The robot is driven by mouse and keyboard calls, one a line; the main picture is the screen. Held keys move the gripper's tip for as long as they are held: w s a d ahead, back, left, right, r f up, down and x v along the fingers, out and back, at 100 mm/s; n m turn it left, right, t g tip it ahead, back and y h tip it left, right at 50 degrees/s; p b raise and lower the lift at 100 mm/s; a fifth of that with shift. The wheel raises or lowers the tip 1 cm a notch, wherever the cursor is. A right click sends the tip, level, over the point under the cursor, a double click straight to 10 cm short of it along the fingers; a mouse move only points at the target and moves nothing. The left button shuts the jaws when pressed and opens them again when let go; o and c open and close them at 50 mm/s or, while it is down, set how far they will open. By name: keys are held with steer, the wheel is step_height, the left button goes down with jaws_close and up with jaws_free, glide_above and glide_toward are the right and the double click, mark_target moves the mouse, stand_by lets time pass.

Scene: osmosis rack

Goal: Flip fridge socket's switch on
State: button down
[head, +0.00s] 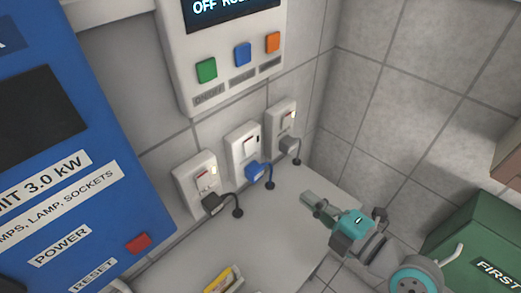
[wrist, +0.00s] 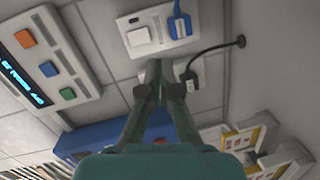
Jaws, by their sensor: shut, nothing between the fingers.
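Three white wall sockets show in the head view: the left socket (head: 185,187) with a black plug (head: 214,203), the middle socket (head: 234,149) with a blue plug (head: 256,171), and the right socket (head: 277,130) with a grey plug (head: 290,145). Each has a rocker switch; I cannot read which one is the fridge's. My gripper (head: 309,201) is shut and empty, to the right of the sockets in the head view. In the wrist view its fingertips (wrist: 161,76) overlap the black-plug socket (wrist: 198,67) and hide its switch; contact is unclear. The blue-plug socket (wrist: 125,23) shows above them.
A white display panel (head: 177,52) with green, blue and orange buttons hangs above the sockets. A blue cabinet (head: 110,130) stands at left. A pale worktop (head: 262,225) lies below, with a yellow item (head: 222,279). A green first-aid box (head: 478,235) is at right.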

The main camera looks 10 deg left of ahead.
mark_target(251, 153)
steer(key=r+n, duration=0.1)
steer(key=r+n+g, duration=0.1)
steer(key=w+a+r+n+y, duration=0.1)
steer(key=shift+w+n, duration=0.1)
steer(key=shift+n, duration=0.2)
steer(key=shift+a, duration=0.1)
steer(key=x, duration=1.3)
steer(key=shift+w+a+f, duration=0.15)
steer(key=shift+a, duration=0.25)
steer(key=shift+w+a+f, duration=0.1)
steer(key=shift+w+a, duration=0.1)
steer(key=shift+a, duration=0.05)
